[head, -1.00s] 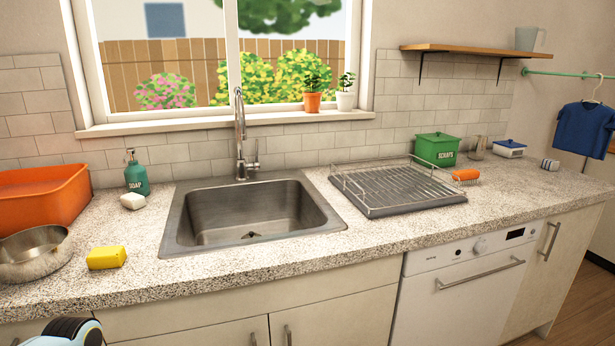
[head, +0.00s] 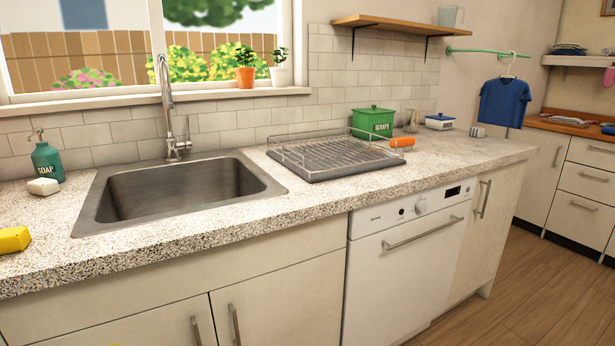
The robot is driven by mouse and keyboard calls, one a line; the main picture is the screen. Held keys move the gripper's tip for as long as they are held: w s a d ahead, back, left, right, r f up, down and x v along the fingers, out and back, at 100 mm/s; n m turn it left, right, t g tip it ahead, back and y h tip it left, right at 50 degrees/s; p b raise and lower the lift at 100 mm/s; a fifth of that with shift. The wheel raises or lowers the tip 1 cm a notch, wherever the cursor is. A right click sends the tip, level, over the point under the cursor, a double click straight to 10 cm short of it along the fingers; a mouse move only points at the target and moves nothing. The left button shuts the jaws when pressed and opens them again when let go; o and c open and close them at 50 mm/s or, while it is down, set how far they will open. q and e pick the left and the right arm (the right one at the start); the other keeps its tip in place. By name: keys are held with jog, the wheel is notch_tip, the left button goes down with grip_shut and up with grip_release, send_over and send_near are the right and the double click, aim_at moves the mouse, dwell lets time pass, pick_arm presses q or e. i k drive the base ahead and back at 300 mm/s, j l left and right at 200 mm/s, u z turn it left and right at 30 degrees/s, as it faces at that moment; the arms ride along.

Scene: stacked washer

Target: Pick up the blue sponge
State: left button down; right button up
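No blue sponge shows in the head view. A yellow block that looks like a sponge (head: 14,240) lies on the speckled counter (head: 330,205) at the far left, cut by the picture's edge. A white block, perhaps soap or a sponge (head: 43,186), lies in front of the green soap bottle (head: 47,160). An orange brush-like thing (head: 402,143) lies right of the dish rack.
The steel sink (head: 180,190) and its tap (head: 172,110) take up the counter's left half. A dish rack (head: 330,158), a green scraps box (head: 373,122) and a blue-lidded dish (head: 439,121) stand to the right. Wooden floor (head: 530,290) is clear at the right.

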aim_at(44, 187)
jog(key=u, duration=1.85)
